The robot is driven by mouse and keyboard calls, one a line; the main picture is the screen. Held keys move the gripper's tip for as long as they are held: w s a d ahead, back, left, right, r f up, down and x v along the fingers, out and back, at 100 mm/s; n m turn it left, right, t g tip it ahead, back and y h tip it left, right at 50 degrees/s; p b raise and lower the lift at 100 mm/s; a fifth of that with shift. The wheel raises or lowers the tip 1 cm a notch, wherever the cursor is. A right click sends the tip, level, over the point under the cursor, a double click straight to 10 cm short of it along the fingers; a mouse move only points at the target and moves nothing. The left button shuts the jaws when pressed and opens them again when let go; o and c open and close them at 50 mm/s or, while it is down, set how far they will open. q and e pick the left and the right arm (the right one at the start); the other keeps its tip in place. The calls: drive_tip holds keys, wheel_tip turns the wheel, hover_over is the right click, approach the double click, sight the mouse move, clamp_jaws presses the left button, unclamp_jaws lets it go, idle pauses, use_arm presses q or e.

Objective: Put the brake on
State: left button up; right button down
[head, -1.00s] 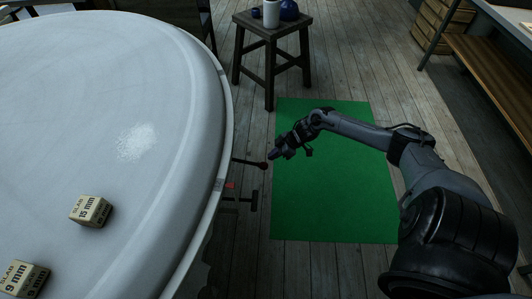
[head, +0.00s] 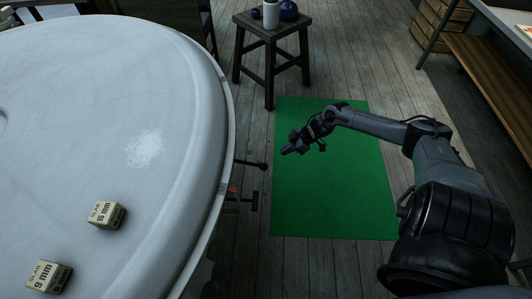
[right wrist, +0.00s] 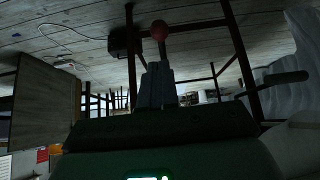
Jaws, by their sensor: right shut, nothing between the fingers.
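A thin lever with a dark red knob (head: 263,166) sticks out from under the rim of the large white round top (head: 185,120). A second dark lever (head: 254,201) sits just below it, with a small red mark beside its base. The frames do not show clearly which lever is the brake. My right gripper (head: 287,150) is shut and empty, right of and slightly above the knob in the head view, apart from it. In the right wrist view the red knob (right wrist: 159,31) shows beyond the closed fingertips (right wrist: 156,68). My left gripper is out of view.
Two slab blocks (head: 106,214) (head: 49,277) and a powdery white patch (head: 146,149) lie on the white top. A wooden stool (head: 270,30) with a white container stands at the back. A green mat (head: 335,205) covers the floor under my right arm. A shelf stands right.

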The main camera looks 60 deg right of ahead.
drive_tip(key=p+v, duration=0.2)
drive_tip(key=v, duration=0.3)
drive_tip(key=shift+s+d+r+p, duration=0.1)
drive_tip(key=shift+s+r+p, duration=0.1)
drive_tip(key=shift+p, duration=0.15)
